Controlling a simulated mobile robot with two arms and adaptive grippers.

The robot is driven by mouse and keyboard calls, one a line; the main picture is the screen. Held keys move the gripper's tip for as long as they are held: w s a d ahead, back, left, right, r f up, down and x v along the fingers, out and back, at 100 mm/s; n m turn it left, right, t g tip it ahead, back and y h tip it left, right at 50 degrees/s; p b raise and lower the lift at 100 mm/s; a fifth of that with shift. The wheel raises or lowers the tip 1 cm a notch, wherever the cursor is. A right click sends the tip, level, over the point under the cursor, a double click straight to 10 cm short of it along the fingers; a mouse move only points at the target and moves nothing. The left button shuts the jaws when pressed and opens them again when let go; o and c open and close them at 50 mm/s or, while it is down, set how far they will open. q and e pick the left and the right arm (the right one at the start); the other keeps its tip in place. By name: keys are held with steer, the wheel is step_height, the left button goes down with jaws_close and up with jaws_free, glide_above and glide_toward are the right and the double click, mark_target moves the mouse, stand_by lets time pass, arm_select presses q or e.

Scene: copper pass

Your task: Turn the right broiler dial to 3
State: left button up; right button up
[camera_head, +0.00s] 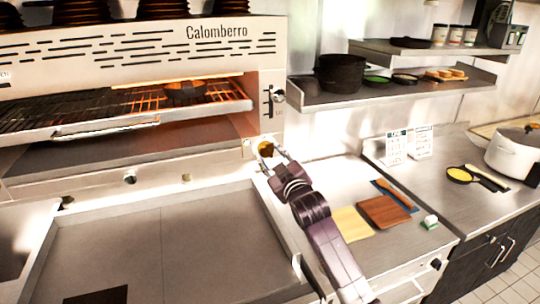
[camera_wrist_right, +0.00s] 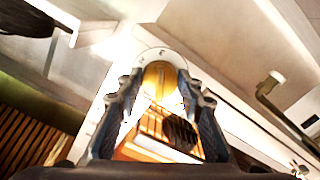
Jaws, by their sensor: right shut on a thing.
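The right broiler dial (camera_head: 265,148) is a round, copper-yellow knob on the front panel at the broiler's (camera_head: 218,88) lower right corner. In the right wrist view the dial (camera_wrist_right: 158,78) sits between the two fingers, with a pale ring behind it. Small marks on the ring's top edge, one like a 3, are too blurred to read surely. My right gripper (camera_head: 267,157) reaches up to the dial, and its fingers (camera_wrist_right: 156,90) are shut on the knob's sides. The knob's pointer direction is hard to tell. My left gripper is not in view.
A griddle (camera_head: 162,215) lies below the broiler. A shelf (camera_head: 400,98) with a dark pot (camera_head: 341,74) is at the right. Cutting boards (camera_head: 384,211) lie on the counter near my right arm. A white pot (camera_head: 513,153) stands far right.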

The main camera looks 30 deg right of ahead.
steer(key=shift+f+m, duration=0.15)
steer(key=shift+m, duration=0.15)
steer(key=o, duration=1.1)
steer(key=v, duration=1.2)
